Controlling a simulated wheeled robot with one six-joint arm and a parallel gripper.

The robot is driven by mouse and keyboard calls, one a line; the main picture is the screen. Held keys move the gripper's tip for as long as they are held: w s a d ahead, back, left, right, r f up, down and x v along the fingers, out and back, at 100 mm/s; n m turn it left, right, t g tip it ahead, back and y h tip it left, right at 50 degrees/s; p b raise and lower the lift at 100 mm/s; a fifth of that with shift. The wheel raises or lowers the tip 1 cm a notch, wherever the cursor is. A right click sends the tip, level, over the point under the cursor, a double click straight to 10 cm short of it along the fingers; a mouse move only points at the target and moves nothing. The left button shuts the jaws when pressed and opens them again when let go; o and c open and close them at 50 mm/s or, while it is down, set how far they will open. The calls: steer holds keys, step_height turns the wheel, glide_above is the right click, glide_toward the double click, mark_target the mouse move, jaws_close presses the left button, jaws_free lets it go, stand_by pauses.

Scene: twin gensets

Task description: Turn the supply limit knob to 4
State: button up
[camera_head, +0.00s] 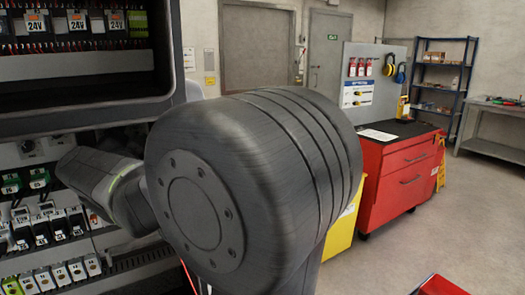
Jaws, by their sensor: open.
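My own arm fills the middle of the head view, with a large dark round joint in front and a grey link reaching left towards the open electrical cabinet (85,107). My gripper is not in view. No knob can be made out as the supply limit knob. A small round fitting (27,147) shows on the grey panel at the left, too small to read. Much of the cabinet's right and lower part is hidden behind my arm.
The cabinet holds 24V units (76,21) above and rows of breakers (50,222) below. A red tool cabinet (400,178) and a yellow bin (342,228) stand to the right. A red object (440,286) is at the bottom edge. Open floor (470,220) lies at right.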

steer(key=v, duration=1.2)
steer(key=shift+b, duration=0.4)
steer(key=shift+w, duration=0.1)
steer(key=shift+d, duration=0.1)
